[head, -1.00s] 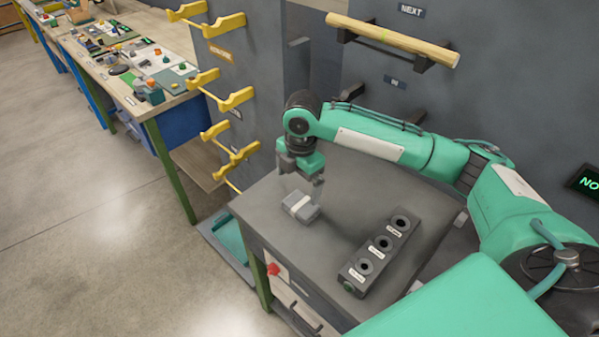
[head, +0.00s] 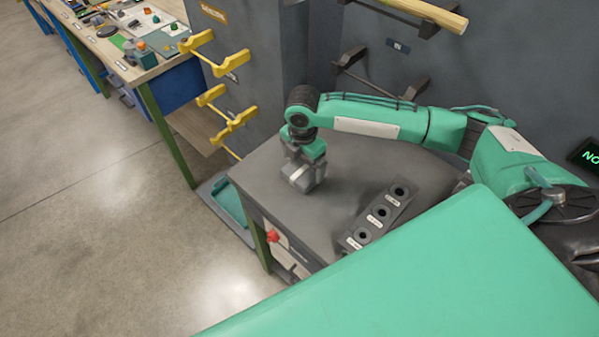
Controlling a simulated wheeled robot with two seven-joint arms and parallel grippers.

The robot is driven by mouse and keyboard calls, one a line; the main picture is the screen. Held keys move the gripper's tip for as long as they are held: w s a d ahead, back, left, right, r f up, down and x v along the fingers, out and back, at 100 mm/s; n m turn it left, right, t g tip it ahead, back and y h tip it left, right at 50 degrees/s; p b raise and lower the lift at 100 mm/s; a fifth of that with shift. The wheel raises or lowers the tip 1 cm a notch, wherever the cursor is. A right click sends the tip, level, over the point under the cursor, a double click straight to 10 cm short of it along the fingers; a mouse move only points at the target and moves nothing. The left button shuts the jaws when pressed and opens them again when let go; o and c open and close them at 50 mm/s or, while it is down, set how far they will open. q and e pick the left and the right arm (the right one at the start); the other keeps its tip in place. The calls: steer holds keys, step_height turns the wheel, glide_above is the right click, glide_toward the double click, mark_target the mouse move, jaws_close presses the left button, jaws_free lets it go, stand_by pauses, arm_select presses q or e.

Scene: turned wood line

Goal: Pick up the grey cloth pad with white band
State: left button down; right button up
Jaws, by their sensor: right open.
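The grey cloth pad with a white band (head: 298,174) lies on the grey table top (head: 272,205), near its left edge. My right gripper (head: 306,178) points down at the pad, with its fingers around or just beside it; I cannot tell whether they touch it. The gripper is open. It hides part of the pad. My left gripper is not in view.
A dark block with several round holes (head: 380,213) stands to the right on the table. A grey wall with yellow brackets (head: 231,65) rises behind. A wooden rod (head: 425,13) rests on black brackets above. A teal tray (head: 231,207) sits low at left.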

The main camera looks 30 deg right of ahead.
mark_target(303, 169)
step_height(303, 169, down, 2)
steer(key=shift+d+f, duration=0.15)
steer(key=shift+f, duration=0.45)
steer(key=c, duration=0.8)
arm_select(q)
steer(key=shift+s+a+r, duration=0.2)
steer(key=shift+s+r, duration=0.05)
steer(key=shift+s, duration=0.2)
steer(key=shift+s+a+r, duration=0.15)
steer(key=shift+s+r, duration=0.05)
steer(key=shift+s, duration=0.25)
arm_select(e)
steer(key=shift+r, duration=0.7)
arm_select(q)
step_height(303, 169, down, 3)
steer(key=b, duration=0.2)
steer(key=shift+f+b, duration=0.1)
steer(key=shift+b, duration=0.25)
arm_select(e)
step_height(303, 169, up, 19)
steer(key=shift+f, duration=0.15)
